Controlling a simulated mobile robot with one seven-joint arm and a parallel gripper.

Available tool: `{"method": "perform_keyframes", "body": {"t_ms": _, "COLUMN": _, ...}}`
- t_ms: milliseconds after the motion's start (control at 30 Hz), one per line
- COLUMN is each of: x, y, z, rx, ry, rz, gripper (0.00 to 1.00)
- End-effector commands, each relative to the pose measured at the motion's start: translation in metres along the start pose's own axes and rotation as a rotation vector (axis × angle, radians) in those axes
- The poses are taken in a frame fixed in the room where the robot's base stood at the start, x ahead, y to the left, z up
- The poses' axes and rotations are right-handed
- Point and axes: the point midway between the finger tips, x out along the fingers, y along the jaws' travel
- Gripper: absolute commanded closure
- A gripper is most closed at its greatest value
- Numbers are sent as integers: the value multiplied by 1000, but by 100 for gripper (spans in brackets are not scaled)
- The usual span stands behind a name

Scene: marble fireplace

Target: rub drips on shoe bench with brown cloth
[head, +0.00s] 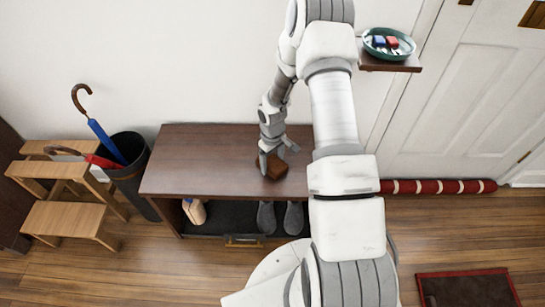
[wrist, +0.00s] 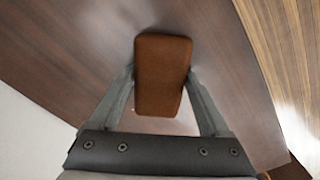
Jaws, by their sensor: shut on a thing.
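The shoe bench (head: 200,160) is dark brown wood and stands against the wall in the middle of the head view. Its bare top (wrist: 70,75) fills much of the wrist view. The brown cloth (head: 272,166) is a folded, block-like pad on the bench top, right of its middle. In the wrist view the cloth (wrist: 162,75) sits between my two fingers. My gripper (head: 270,163) is shut on the cloth and points down at the bench top; it also shows in the wrist view (wrist: 161,90). I cannot make out distinct drips on the bench.
Shoes (head: 267,217) and a wooden-looking item (head: 195,211) are on the bench's lower shelf. A dark umbrella bin (head: 128,172) and wooden step stools (head: 70,218) stand to the left. A small wall shelf (head: 390,66) holds a green bowl (head: 375,50). The bench top's left part is clear.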

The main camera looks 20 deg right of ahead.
Motion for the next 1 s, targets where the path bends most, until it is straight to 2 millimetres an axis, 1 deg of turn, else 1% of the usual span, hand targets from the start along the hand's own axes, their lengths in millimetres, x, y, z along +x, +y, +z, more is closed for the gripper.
{"method": "perform_keyframes", "body": {"t_ms": 33, "x": 0, "y": -5, "z": 5, "rx": -1, "ry": -4, "rz": -2, "gripper": 64}}
{"method": "perform_keyframes", "body": {"t_ms": 200, "x": 0, "y": -15, "z": 16, "rx": 0, "ry": -5, "rz": -2, "gripper": 64}}
{"method": "perform_keyframes", "body": {"t_ms": 367, "x": -1, "y": -20, "z": 20, "rx": 0, "ry": -2, "rz": -1, "gripper": 64}}
{"method": "perform_keyframes", "body": {"t_ms": 467, "x": 2, "y": -20, "z": 20, "rx": 1, "ry": -2, "rz": -1, "gripper": 64}}
{"method": "perform_keyframes", "body": {"t_ms": 633, "x": 2, "y": -16, "z": 16, "rx": 2, "ry": 0, "rz": 0, "gripper": 64}}
{"method": "perform_keyframes", "body": {"t_ms": 1000, "x": 1, "y": 6, "z": -5, "rx": 2, "ry": 1, "rz": 0, "gripper": 64}}
